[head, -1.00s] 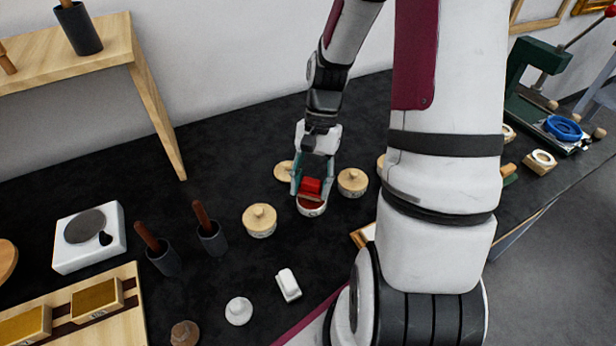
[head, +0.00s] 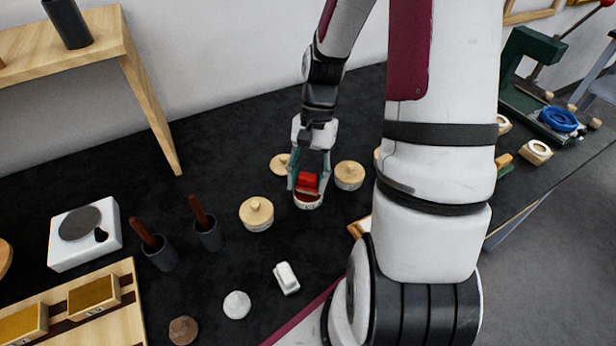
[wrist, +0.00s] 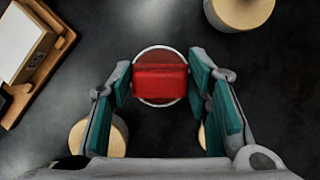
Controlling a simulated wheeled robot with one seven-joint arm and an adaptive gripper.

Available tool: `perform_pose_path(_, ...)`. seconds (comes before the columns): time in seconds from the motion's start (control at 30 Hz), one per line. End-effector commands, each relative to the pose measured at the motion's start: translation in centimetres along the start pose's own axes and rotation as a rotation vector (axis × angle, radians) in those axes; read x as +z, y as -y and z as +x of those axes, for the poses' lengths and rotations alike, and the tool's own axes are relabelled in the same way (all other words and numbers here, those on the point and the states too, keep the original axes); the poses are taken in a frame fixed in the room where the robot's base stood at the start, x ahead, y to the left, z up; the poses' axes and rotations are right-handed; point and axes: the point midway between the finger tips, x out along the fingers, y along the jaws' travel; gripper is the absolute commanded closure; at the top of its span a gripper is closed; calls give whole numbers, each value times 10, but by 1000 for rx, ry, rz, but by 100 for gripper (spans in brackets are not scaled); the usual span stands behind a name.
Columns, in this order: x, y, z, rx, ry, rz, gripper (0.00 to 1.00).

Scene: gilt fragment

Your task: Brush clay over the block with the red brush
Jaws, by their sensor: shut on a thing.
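My gripper (head: 306,183) points down with its teal-padded fingers on either side of the red brush (head: 307,181), shut on it. The brush also shows as a red block shape in the wrist view (wrist: 160,81). It is over or in the mouth of a round open pot (head: 308,201) with reddish contents. The pot's pale rim (wrist: 160,102) shows around the brush; how deep the brush sits is hidden. A pale block in a wooden tray (wrist: 28,52) is at the upper left of the wrist view. In the head view my arm mostly hides this tray (head: 358,227).
Lidded pots stand close by, at left (head: 256,214), right (head: 348,176) and behind (head: 280,163). Two dark cups with brown handles (head: 208,234), a white scale (head: 85,234) and a wooden rack with gilt blocks (head: 92,297) are farther left.

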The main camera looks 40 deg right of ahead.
Motion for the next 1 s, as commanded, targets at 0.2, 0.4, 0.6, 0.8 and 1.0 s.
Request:
perform_pose_path(0.2, -1, 0, 2, 0, 1, 0, 78)
perform_pose_path(0.4, -2, 0, 4, 0, 0, 0, 78)
perform_pose_path(0.6, -3, 0, 6, 0, 0, 0, 78)
perform_pose_path(0.8, -3, 0, 8, 0, 0, 0, 78)
perform_pose_path(1.0, -3, 0, 8, 0, 0, 0, 78)
